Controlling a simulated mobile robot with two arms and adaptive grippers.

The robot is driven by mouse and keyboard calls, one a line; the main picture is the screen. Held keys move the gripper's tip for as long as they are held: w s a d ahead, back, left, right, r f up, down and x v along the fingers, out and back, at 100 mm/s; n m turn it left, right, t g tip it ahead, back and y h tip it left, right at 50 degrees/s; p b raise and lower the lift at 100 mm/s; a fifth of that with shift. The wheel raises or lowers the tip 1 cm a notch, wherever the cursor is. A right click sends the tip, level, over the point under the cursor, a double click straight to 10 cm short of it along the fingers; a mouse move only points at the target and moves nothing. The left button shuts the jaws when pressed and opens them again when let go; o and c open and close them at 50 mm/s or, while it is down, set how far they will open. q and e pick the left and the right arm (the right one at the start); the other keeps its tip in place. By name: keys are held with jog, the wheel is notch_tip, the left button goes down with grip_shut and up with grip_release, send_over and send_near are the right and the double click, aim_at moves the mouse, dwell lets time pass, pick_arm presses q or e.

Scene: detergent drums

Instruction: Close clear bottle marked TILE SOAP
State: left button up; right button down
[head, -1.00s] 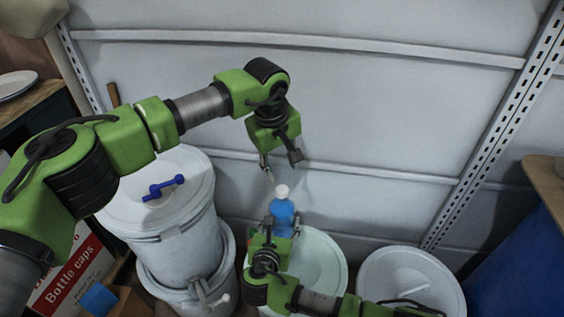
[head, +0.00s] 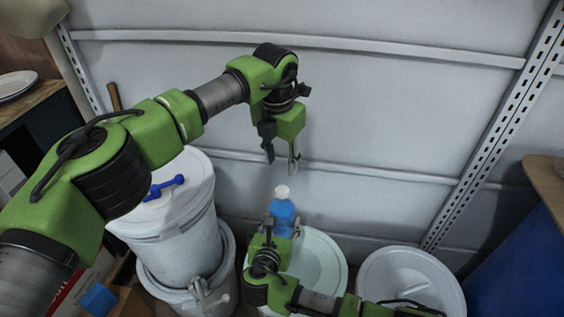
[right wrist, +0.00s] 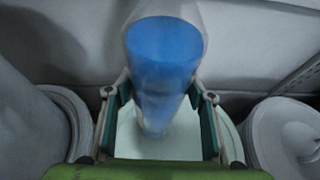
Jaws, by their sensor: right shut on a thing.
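A bottle with blue contents (head: 282,216) and a white top (head: 282,191) stands upright low in the middle of the head view; no label is readable. My right gripper (head: 282,232) is shut around its body. In the right wrist view the blue bottle (right wrist: 161,65) sits between the fingers of my right gripper (right wrist: 160,100), in front of a pale drum. Whether the white top is a seated cap is too small to tell. My left gripper (head: 282,165) is open and empty, pointing down above the white top and apart from it.
A pale green-white drum (head: 325,262) is below the bottle. A white lidded drum (head: 412,282) stands right of it. Stacked white drums (head: 180,250) stand left, with a blue-handled tool (head: 165,187) on top. A grey wall is behind.

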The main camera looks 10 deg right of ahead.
aim_at(282, 190)
pick_arm(q)
jog(key=n, duration=0.8)
jog(key=shift+s+r+g, duration=0.1)
jog(key=shift+r+g, duration=0.05)
jog(key=shift+g, duration=0.15)
jog(key=n, duration=0.5)
jog(key=shift+s+r+n, duration=0.1)
jog(key=shift+s+n, duration=0.1)
jog(key=shift+n, duration=0.2)
jog(key=n, duration=0.3)
jog(key=shift+s+n+y, duration=0.15)
jog(key=shift+n+y, duration=0.15)
jog(key=shift+n, duration=0.1)
jog(key=n, duration=0.3)
jog(key=shift+s+n+g, duration=0.2)
jog(key=shift+n+g, duration=0.1)
jog(key=shift+n, duration=0.1)
jog(key=n, duration=0.5)
jog(key=shift+s+a+n, duration=0.1)
jog(key=shift+s+n, duration=0.15)
jog(key=shift+n, duration=0.15)
jog(key=shift+f, duration=4)
jog(key=shift+c, duration=0.3)
